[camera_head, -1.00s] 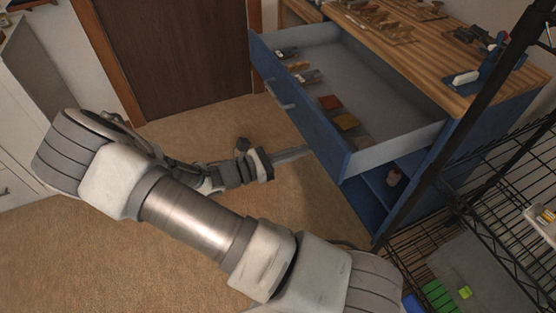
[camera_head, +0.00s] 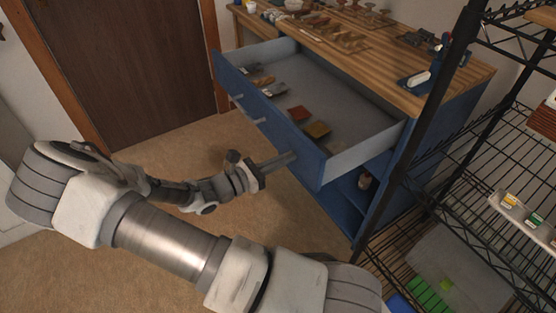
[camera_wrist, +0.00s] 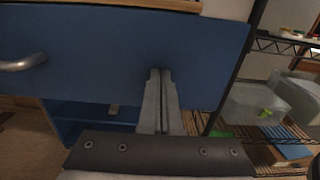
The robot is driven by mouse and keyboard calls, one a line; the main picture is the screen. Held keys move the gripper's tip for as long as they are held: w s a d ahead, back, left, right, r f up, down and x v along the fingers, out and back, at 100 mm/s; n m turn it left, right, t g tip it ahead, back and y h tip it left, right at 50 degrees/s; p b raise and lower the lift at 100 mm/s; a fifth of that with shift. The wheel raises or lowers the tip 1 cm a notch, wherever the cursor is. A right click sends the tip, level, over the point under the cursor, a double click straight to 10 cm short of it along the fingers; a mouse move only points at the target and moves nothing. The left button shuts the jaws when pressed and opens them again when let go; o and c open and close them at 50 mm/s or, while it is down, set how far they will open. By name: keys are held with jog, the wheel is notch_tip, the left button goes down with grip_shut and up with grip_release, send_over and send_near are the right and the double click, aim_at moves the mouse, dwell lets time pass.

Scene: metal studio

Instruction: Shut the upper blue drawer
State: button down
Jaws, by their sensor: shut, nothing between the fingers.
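The upper blue drawer (camera_head: 265,115) is pulled far out of the blue workbench (camera_head: 450,125). Its grey inside holds several small items. My gripper (camera_head: 292,157) is shut and empty, with its fingertips at the drawer's front panel, toward the right end. In the wrist view the shut fingers (camera_wrist: 160,75) point at the blue drawer front (camera_wrist: 110,45), right of its metal handle (camera_wrist: 22,64). The tips touch the panel or are very near it; I cannot tell which.
A black wire shelf rack (camera_head: 420,145) stands close on the right. An open blue shelf (camera_head: 350,195) lies below the drawer. A brown door (camera_head: 130,65) is at the back left. Carpet (camera_head: 165,140) is clear on the left.

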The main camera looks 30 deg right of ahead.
jog(key=p, duration=0.6)
send_near(364, 131)
jog(key=d+r, duration=0.1)
jog(key=d, duration=0.2)
jog(key=d+r, duration=0.2)
jog(key=d, duration=0.2)
jog(key=d+r, duration=0.1)
jog(key=d, duration=0.2)
jog(key=shift+d+r, duration=0.25)
jog(key=shift+r, duration=0.1)
jog(key=shift+d+r, duration=0.1)
jog(key=shift+d, duration=0.1)
jog(key=shift+w+r, duration=0.1)
jog(key=shift+r, duration=0.05)
jog(key=shift+a+p, duration=0.35)
jog(key=shift+a, duration=0.1)
jog(key=a, duration=0.4)
jog(key=a+p, duration=0.1)
jog(key=a, duration=0.8)
jog(key=shift+s+a+f+p, duration=0.25)
jog(key=shift+s+a+p, duration=0.05)
jog(key=shift+p, duration=0.1)
jog(key=shift+r, duration=0.1)
